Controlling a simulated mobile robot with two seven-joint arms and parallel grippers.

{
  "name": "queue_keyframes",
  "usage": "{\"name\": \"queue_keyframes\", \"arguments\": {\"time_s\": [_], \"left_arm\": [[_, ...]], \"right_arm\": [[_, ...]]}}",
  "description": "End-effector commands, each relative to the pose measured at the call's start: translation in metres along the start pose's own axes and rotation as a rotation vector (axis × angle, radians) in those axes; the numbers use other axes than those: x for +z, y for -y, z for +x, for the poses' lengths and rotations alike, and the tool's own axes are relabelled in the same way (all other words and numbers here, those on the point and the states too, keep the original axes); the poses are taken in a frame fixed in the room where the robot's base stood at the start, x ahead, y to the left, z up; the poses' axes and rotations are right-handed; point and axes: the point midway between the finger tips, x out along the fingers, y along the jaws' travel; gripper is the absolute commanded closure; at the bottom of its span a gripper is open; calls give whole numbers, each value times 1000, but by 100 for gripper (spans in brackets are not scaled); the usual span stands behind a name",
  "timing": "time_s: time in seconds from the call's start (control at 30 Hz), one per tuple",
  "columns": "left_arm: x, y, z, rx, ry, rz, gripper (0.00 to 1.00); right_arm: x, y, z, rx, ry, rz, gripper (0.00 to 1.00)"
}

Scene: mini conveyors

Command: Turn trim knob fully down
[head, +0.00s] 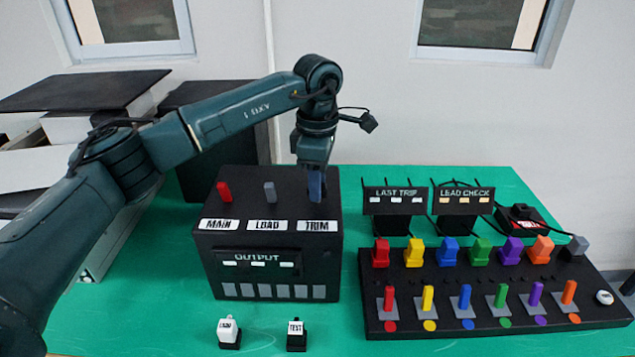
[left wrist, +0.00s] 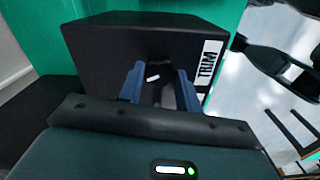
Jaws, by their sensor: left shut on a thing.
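A black box (head: 270,200) stands on the green table, with MAIN, LOAD and TRIM labels along its top front edge. My left gripper (head: 316,190) points down over its top right corner, just behind the TRIM label (head: 317,226). In the left wrist view my left gripper (left wrist: 160,88) has its two blue fingers on either side of the dark trim knob, with a small white mark (left wrist: 153,78) between them. The gripper is shut on the knob, which the fingers hide in the head view. The knob's exact angle cannot be told. My right gripper is not in view.
The red MAIN knob (head: 224,192) and grey LOAD knob (head: 270,192) stand left of my gripper. A black panel (head: 480,285) with coloured switches lies at the right. LAST TRIP (head: 396,196) and LEAD CHECK (head: 465,196) displays stand behind it. Two small blocks stand in front of the box.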

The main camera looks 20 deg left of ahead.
Motion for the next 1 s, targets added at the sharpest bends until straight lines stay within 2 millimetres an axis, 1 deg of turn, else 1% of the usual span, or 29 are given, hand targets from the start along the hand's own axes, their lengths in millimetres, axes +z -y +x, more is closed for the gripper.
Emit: {"name": "queue_keyframes", "arguments": {"time_s": [0.23,0.67,1.0], "left_arm": [[0,0,0,2,0,-236,89],[0,0,0,1,0,-644,89],[0,0,-1,3,1,-967,89]], "right_arm": [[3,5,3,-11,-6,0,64],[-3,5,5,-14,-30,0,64],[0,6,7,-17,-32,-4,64]]}}
